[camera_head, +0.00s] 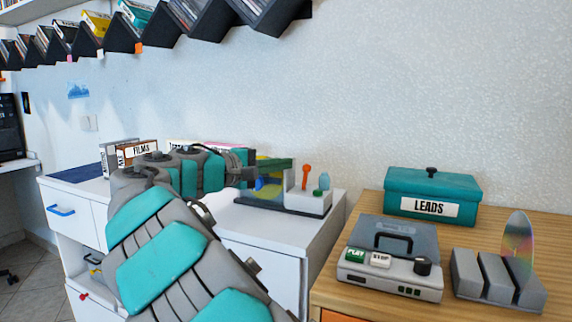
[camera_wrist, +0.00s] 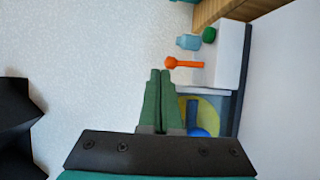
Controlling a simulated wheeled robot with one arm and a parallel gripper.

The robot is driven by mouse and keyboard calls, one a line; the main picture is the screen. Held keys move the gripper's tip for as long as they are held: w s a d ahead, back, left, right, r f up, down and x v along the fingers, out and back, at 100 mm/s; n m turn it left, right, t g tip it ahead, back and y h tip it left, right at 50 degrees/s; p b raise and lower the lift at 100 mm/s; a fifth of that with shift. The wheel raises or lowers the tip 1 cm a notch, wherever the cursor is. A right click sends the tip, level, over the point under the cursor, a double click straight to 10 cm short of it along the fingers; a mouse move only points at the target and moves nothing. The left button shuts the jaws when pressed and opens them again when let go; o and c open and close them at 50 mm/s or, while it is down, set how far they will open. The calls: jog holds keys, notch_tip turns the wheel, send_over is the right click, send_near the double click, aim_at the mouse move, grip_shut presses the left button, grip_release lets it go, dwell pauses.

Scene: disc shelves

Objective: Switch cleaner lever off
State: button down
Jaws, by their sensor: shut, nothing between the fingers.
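The disc cleaner (camera_head: 308,203) is a low white and grey unit on the white cabinet; part of it shows in the wrist view (camera_wrist: 228,70). Its orange lever (camera_head: 305,178) stands nearly upright with a round knob on top; it also shows in the wrist view (camera_wrist: 187,64). My gripper (camera_head: 291,163) has green fingers pressed together and empty. Its tips are just left of the lever knob in the head view. In the wrist view the fingertips (camera_wrist: 160,72) are close to the knob, with a small gap in the picture. I cannot tell whether they touch.
A light blue bottle-like part (camera_head: 324,181) stands right of the lever. A wooden desk (camera_head: 333,291) at right bears a teal LEADS box (camera_head: 432,192), a disc player (camera_head: 391,267) and a grey disc rack (camera_head: 485,278). Black disc shelves (camera_head: 205,27) hang on the wall above.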

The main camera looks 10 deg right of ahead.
jog(key=s+a+r, duration=0.4)
jog(key=a, duration=0.5)
